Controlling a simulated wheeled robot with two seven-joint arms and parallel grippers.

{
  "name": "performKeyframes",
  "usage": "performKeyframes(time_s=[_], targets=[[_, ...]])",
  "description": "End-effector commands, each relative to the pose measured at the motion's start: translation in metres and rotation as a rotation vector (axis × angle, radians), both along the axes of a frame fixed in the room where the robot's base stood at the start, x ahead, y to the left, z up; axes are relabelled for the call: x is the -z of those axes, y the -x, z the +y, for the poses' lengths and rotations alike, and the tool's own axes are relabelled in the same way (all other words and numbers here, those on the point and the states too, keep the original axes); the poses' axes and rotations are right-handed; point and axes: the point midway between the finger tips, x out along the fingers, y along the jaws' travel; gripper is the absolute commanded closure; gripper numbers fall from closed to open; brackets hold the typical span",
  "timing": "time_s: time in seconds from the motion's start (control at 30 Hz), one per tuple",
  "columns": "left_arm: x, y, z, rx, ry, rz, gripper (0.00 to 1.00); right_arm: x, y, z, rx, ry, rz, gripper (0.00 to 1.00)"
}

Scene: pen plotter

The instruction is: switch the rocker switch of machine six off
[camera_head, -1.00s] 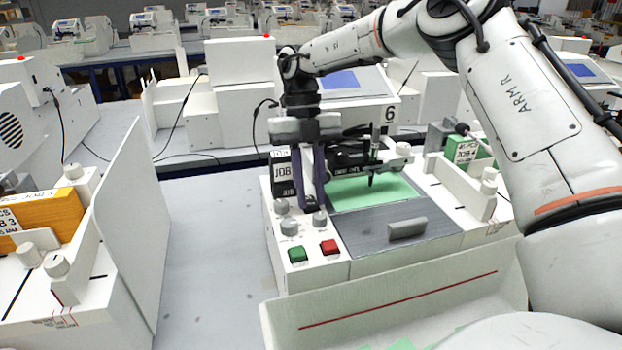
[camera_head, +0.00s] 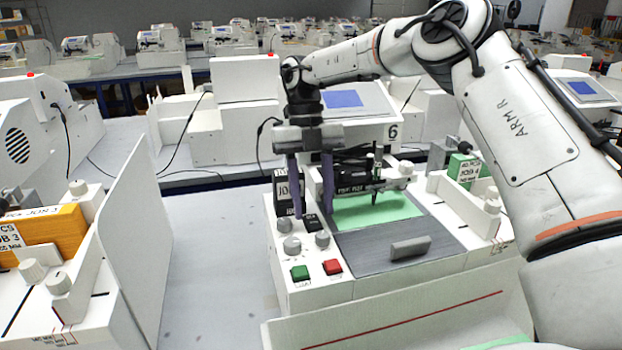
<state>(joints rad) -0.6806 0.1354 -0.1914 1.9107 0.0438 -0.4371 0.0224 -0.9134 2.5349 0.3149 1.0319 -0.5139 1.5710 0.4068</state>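Machine six is the white plotter in the middle, with a "6" plate (camera_head: 392,132) at its back and a green sheet (camera_head: 375,209) on its bed. A small black part that looks like the rocker switch (camera_head: 311,223) sits on its left panel, behind the grey knobs. Which side of it is pressed is too small to tell. My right gripper (camera_head: 312,217) points down over this panel. Its two purple fingers are apart, one on each side of the black part, with nothing held. Whether they touch the panel is unclear. My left gripper is out of view.
Grey knobs (camera_head: 291,246), a green button (camera_head: 300,273) and a red button (camera_head: 332,267) lie in front of the fingers. A black JOB block (camera_head: 287,186) stands close behind the left finger. The pen carriage (camera_head: 373,176) is to the right. A white upright panel (camera_head: 140,240) stands at left.

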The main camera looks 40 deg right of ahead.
Motion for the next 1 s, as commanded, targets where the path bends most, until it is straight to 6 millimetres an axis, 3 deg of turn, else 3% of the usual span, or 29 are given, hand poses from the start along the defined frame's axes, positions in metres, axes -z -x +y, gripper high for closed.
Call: performKeyframes(time_s=[0.2,0.4,1.0], targets=[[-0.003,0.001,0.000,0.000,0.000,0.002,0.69,-0.045,-0.014,-0.006,0.000,0.000,-0.004,0.61],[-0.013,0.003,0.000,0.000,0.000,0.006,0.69,-0.073,-0.022,-0.011,-0.003,-0.001,-0.002,0.61],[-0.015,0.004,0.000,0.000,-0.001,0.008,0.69,-0.082,-0.024,-0.013,-0.002,-0.001,0.000,0.61]])
